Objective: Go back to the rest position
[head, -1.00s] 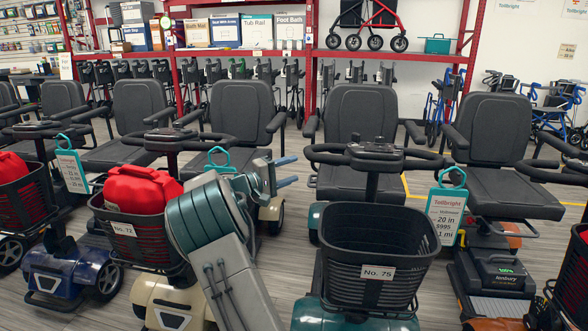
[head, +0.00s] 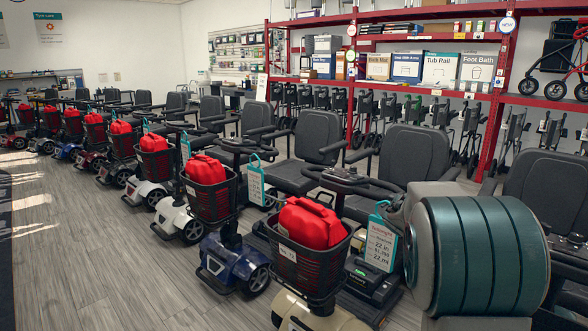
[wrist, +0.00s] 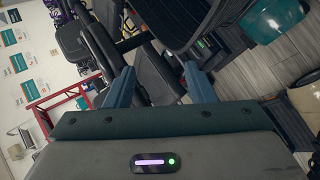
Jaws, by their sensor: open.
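My gripper (wrist: 161,82) shows in the wrist view with its two blue-grey fingers wide apart and nothing between them. Beyond the fingers are a black scooter seat and a dark basket, seen tilted. In the head view a thick green-banded link of my arm fills the lower right, close to the camera. My gripper is hidden or out of frame there. The link covers parts of the scooter seats (head: 553,185) behind it.
A long row of mobility scooters runs off to the far left, several with red bags in their baskets; the nearest basket (head: 303,268) is just left of my arm. Red shelving (head: 508,83) stands behind. The wooden floor (head: 90,255) at left is clear.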

